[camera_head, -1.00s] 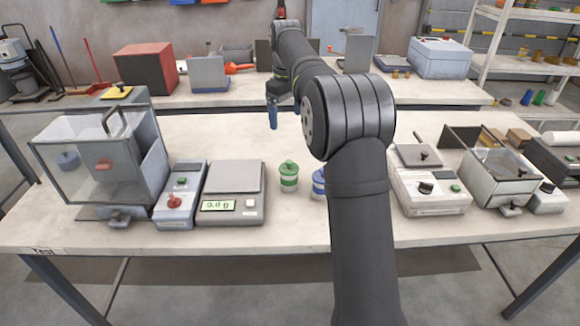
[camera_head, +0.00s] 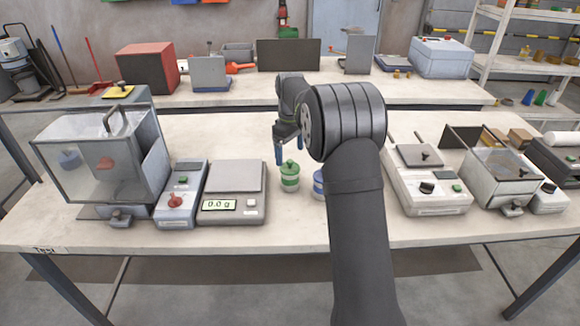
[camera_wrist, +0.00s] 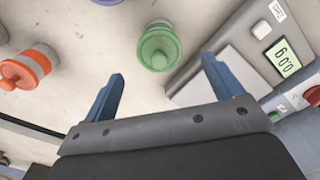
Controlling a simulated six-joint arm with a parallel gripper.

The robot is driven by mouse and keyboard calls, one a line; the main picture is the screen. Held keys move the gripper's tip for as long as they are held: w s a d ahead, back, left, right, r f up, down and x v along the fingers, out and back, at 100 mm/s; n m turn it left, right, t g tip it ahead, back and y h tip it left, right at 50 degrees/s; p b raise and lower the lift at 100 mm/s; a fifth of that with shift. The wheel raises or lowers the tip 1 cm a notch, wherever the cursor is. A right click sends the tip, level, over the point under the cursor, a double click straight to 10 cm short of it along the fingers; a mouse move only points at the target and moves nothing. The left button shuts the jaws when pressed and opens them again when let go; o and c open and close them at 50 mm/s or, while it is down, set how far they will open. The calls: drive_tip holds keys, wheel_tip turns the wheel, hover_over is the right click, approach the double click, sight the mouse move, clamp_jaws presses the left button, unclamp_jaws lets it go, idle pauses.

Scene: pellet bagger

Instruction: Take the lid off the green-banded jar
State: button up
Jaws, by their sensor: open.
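The green-banded jar (camera_head: 289,184) stands upright on the table, right of the scale, with its green knobbed lid (camera_head: 289,168) on. In the wrist view its green lid (camera_wrist: 159,48) shows from above, ahead of my gripper and between the lines of its fingers. My gripper (camera_head: 292,155) is just behind and above the jar in the head view, partly hidden by my arm. In the wrist view my gripper (camera_wrist: 163,78) has its two blue fingers wide apart with nothing between them. The fingers do not appear to touch the jar.
A blue-banded jar (camera_head: 319,183) stands close to the right, partly behind my arm. An orange-lidded jar (camera_wrist: 28,67) shows in the wrist view. The scale (camera_head: 233,190) reads 0.0 g. A clear-walled box (camera_head: 100,165) stands left. The table behind the scale is clear.

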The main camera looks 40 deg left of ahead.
sight(290, 161)
wheel_tip(290, 161, down, 5)
drive_tip(key=shift+w+r, duration=0.1)
drive_tip(key=shift+r, duration=0.05)
drive_tip(key=c, duration=1)
drive_tip(key=shift+r, duration=0.1)
